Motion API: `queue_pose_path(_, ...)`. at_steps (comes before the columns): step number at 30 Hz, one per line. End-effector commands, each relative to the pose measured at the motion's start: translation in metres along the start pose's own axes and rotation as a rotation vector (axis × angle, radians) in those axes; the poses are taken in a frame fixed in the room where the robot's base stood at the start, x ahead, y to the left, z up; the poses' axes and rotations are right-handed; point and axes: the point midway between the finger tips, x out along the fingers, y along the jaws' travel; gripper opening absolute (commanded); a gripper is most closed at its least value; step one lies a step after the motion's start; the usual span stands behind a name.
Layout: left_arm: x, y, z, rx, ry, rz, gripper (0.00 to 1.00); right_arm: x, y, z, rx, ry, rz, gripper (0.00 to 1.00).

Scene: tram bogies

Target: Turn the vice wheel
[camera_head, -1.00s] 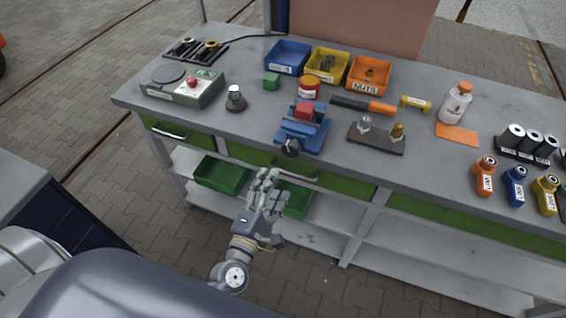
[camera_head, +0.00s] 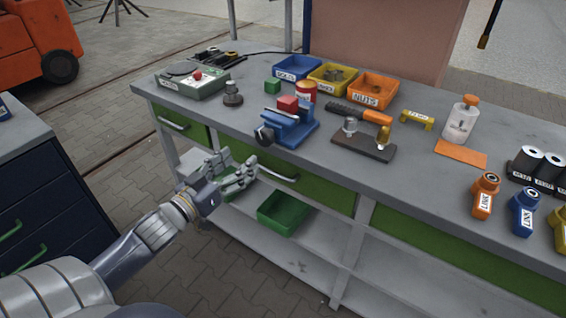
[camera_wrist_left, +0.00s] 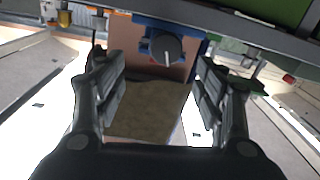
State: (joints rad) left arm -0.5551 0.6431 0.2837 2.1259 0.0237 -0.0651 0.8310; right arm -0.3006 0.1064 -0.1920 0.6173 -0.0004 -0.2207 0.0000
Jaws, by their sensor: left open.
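The blue vice (camera_head: 287,128) stands at the front edge of the grey workbench, with a red block (camera_head: 288,103) at its top. Its dark round wheel (camera_head: 264,135) faces out over the bench's front edge. My left gripper (camera_head: 246,174) is open and empty, in front of the bench and a little below the wheel, apart from it. In the left wrist view the wheel (camera_wrist_left: 166,48) shows ahead, between and beyond the two spread fingers (camera_wrist_left: 160,95). My right gripper is in neither view.
Bins in blue (camera_head: 297,67), yellow (camera_head: 333,77) and orange (camera_head: 372,90) stand behind the vice. A dark plate with fittings (camera_head: 363,146) is right of it. Green drawers (camera_head: 310,189) lie under the bench top, and a green tray (camera_head: 284,213) is on the shelf below.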

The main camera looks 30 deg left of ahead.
Motion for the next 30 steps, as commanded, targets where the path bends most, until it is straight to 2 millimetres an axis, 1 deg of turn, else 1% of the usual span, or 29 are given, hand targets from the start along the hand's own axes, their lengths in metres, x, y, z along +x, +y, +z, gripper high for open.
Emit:
queue_pose_path(1, 0.001, -0.003, -0.001, 0.028, 0.002, -0.005, 0.64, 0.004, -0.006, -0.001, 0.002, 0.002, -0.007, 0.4)
queue_pose_path(5, 0.006, -0.005, -0.005, 0.045, 0.004, -0.008, 0.64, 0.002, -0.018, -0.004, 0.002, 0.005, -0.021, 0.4)
queue_pose_path(9, 0.022, -0.004, -0.006, 0.043, 0.006, -0.008, 0.64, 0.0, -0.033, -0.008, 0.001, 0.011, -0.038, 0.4)
queue_pose_path(12, 0.036, -0.004, -0.006, 0.042, 0.007, -0.007, 0.64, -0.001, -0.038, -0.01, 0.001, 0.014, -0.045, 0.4)
queue_pose_path(16, 0.055, -0.004, -0.005, 0.041, 0.005, -0.008, 0.64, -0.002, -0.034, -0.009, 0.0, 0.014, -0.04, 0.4)
queue_pose_path(24, 0.09, -0.005, -0.005, 0.039, 0.005, -0.008, 0.64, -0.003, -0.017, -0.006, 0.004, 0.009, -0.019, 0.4)
queue_pose_path(30, 0.105, -0.004, -0.004, 0.038, 0.003, -0.007, 0.64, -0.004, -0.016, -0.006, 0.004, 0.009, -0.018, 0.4)
